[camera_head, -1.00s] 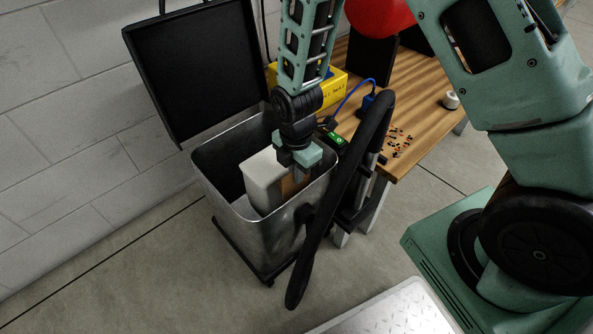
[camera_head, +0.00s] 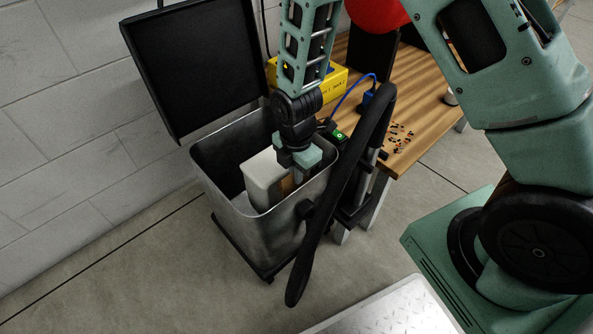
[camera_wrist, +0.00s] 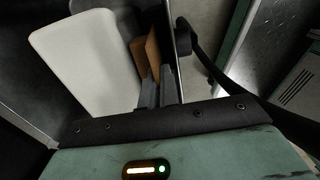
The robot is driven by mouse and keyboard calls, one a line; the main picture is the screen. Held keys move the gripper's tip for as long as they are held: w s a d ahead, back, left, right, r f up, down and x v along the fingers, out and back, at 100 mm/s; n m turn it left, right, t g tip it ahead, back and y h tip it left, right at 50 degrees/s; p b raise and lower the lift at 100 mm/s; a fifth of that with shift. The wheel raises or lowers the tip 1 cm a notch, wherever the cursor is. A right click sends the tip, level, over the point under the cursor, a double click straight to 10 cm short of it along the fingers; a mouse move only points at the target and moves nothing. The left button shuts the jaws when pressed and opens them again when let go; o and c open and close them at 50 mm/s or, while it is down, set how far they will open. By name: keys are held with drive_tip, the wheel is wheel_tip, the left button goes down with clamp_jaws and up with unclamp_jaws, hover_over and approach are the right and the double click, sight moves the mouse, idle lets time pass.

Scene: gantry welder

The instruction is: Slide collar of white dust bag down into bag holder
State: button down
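The white dust bag (camera_head: 264,180) stands inside the open metal bin (camera_head: 262,233), near its right wall. Its brown collar (camera_head: 286,186) faces right and is partly hidden by my gripper. In the wrist view the white bag (camera_wrist: 85,60) fills the left side, and the brown collar (camera_wrist: 152,52) runs to my fingertips. My gripper (camera_head: 297,176) points down into the bin's right side. Its grey fingers (camera_wrist: 160,86) are close together on the collar's edge, right beside the bin wall. The bag holder cannot be made out; the bag's lower part is hidden in the bin.
The bin's black lid (camera_head: 195,65) stands open at the back left. A black hose (camera_head: 345,190) curves along the bin's right side. A wooden table (camera_head: 418,115) behind holds a yellow box (camera_head: 330,85) and small parts. The bin's left interior is free.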

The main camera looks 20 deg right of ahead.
drive_tip(key=shift+f+b, duration=0.65)
drive_tip(key=shift+f, duration=0.6)
drive_tip(key=c, duration=1.6)
unclamp_jaws()
wheel_tip(320, 180, up, 17)
drive_tip(key=p, duration=0.7)
drive_tip(key=s+a+r+m, duration=0.3)
drive_tip(key=s+r+m, duration=0.4)
drive_tip(key=s, duration=0.3)
drive_tip(key=s+a+r+m, duration=0.3)
drive_tip(key=s+r+m, duration=0.35)
drive_tip(key=s, duration=0.35)
drive_tip(key=shift+m+y, duration=0.25)
drive_tip(key=shift+y, duration=0.05)
wheel_tip(320, 180, up, 27)
drive_tip(key=p, duration=2.7)
drive_tip(key=shift+a+r, duration=0.15)
